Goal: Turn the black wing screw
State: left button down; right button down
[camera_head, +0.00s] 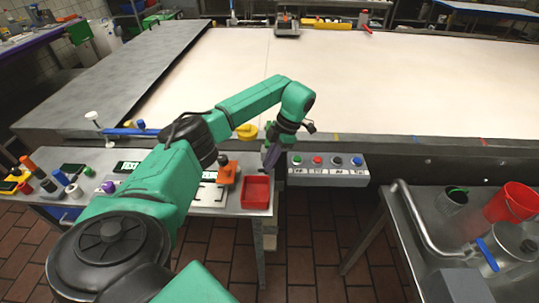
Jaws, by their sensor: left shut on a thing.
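My left gripper (271,158) reaches down at the near side of the conveyor, just left of the button box and above the red tray. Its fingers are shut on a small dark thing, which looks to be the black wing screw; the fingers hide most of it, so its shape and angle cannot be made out. My green left arm comes in from the lower left and covers part of the side table. My right gripper is not in view.
A button box (328,172) is mounted right of the gripper. A red tray (256,192) and an orange tool (228,172) are close below and left. A metal table with a red bucket (510,203) stands at right.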

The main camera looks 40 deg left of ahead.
pick_arm(q)
jog(key=shift+n, duration=0.5)
jog(key=c, duration=1)
grip_release()
jog(key=shift+o, duration=0.2)
jog(key=shift+w+r, duration=0.1)
jog(key=shift+v, duration=1.15)
jog(key=p+v, duration=0.3)
jog(key=v, duration=0.9)
jog(key=shift+a, duration=0.3)
